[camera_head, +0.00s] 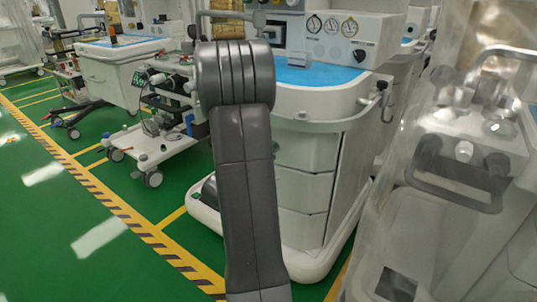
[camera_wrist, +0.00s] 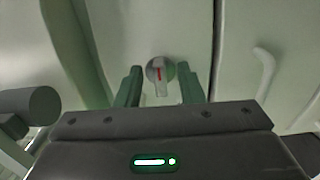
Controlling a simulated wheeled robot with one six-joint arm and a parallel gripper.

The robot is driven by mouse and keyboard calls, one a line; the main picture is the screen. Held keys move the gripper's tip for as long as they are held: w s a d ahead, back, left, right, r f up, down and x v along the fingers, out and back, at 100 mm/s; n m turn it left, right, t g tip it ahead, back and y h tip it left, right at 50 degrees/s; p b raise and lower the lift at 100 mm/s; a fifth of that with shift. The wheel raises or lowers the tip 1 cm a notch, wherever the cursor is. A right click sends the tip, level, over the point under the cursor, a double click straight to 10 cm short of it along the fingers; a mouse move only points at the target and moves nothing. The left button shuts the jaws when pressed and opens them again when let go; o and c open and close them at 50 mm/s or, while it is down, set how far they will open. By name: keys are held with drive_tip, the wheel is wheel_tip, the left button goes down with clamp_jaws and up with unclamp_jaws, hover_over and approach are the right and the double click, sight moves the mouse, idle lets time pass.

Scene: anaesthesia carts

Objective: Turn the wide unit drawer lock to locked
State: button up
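The drawer lock (camera_wrist: 159,69) shows in the wrist view as a small round metal disc on a pale panel. A red line runs roughly upright on it, and a light tab extends downward from it. My gripper (camera_wrist: 160,84) is open, with one dark green finger on each side of the lock. Gaps show between the fingers and the lock; I cannot tell the depth between them. In the head view the wide white unit (camera_head: 307,150) with stacked drawers stands behind my arm. The lock and my gripper are hidden there.
A pale curved handle (camera_wrist: 264,72) is right of the lock in the wrist view, and a dark cylinder (camera_wrist: 32,106) is at left. In the head view, a plastic-covered machine (camera_head: 465,165) stands close at right. A wheeled cart (camera_head: 168,125) is at left, with open green floor (camera_head: 60,225) before it.

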drive_tip(key=p+v, duration=0.2)
drive_tip(key=v, duration=1.2)
drive_tip(key=shift+w, duration=0.15)
drive_tip(key=b+x, duration=0.2)
drive_tip(key=x, duration=1.1)
drive_tip(key=shift+w+d, duration=0.25)
drive_tip(key=shift+w, duration=0.05)
drive_tip(key=shift+s, duration=0.1)
